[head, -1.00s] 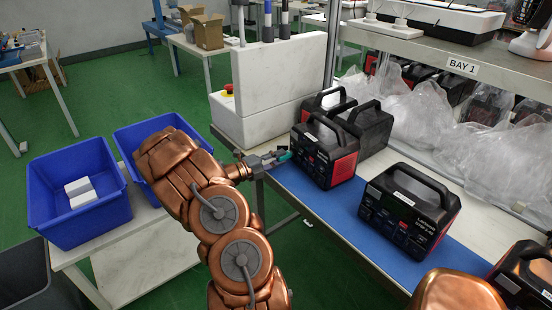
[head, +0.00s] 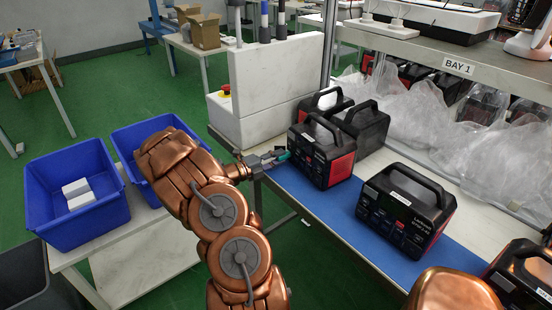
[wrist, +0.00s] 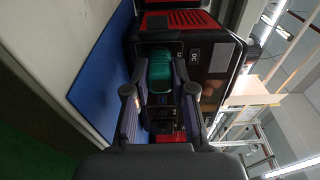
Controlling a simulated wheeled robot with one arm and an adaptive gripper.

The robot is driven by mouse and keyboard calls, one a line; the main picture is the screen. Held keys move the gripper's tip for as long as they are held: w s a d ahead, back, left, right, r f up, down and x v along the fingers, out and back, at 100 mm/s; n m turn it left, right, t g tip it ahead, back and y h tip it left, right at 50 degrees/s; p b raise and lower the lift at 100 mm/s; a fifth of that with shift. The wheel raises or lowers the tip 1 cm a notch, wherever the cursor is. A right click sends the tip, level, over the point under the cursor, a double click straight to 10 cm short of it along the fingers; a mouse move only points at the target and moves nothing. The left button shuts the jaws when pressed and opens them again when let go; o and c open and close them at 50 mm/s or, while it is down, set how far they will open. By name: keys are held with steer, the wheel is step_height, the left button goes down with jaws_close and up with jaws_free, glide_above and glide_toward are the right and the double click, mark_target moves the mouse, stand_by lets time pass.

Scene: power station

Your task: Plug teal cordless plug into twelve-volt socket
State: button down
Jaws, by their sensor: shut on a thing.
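My gripper (head: 270,160) is at the left front side of a black and red power station (head: 322,152) on the blue mat. It is shut on the teal plug (head: 284,156), whose tip points at the station's front panel. In the wrist view the teal plug (wrist: 160,72) lies between my two fingers (wrist: 160,95), close against the panel of the power station (wrist: 212,55). The twelve-volt socket is not clearly visible; the plug and fingers cover that part of the panel. I cannot tell whether the plug is inside a socket.
A second power station (head: 408,210) stands to the right on the blue mat (head: 300,196). More stations stand behind the first. Two blue bins (head: 75,197) are at the left. A white block with an emergency stop (head: 225,90) stands behind my gripper.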

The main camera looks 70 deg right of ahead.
steer(key=c, duration=0.9)
jaws_free()
steer(key=v, duration=1.2)
steer(key=s+a+r+m+y+p, duration=0.2)
steer(key=s+a+r+m+y, duration=0.1)
steer(key=a+r+m, duration=0.4)
steer(key=s+a+r+m+y+p, duration=0.2)
steer(key=s+a+r+m+y, duration=0.1)
steer(key=a+r+m, duration=0.4)
steer(key=s+a+r+m+t+y+p, duration=0.1)
steer(key=a+m, duration=0.4)
steer(key=a, duration=0.6)
steer(key=s+a+r+m+t+y+p, duration=0.2)
steer(key=s+a+m+t+y, duration=0.1)
steer(key=a, duration=0.9)
steer(key=s+a+r+m+t+y+p, duration=0.1)
steer(key=a+m+t+y, duration=0.3)
steer(key=a, duration=0.7)
steer(key=s+m+t+p, duration=0.1)
steer(key=m, duration=0.1)
steer(key=shift+s+a+r+m, duration=0.25)
steer(key=shift+s+r+m, duration=0.05)
steer(key=shift+r, duration=0.05)
